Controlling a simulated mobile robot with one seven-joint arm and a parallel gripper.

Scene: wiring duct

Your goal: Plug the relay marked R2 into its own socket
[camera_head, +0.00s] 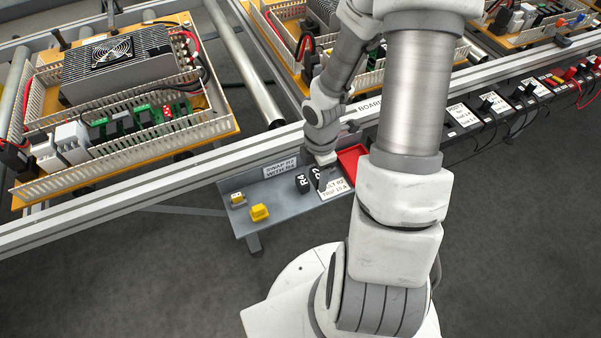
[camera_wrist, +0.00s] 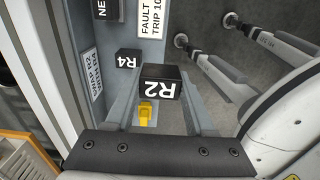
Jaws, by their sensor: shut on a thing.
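The relay marked R2 is a black block with white lettering. It shows between my two fingers in the wrist view (camera_wrist: 160,84) and below my gripper in the head view (camera_head: 316,174). My gripper (camera_wrist: 160,98) is shut on this relay, over the grey shelf (camera_head: 280,205). I cannot tell how far the relay is above the shelf. A similar black relay marked R4 (camera_wrist: 128,60) stands on the shelf beside it, apart from my fingers. I cannot make out R2's socket in either view.
The shelf also holds yellow pieces (camera_head: 260,212), a white fault card (camera_head: 333,188) and a red tray (camera_head: 351,160). A label (camera_head: 280,168) is on the rail side. An orange board with wiring ducts (camera_head: 215,126) and green modules lies at left. Black boxes line the rail at right.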

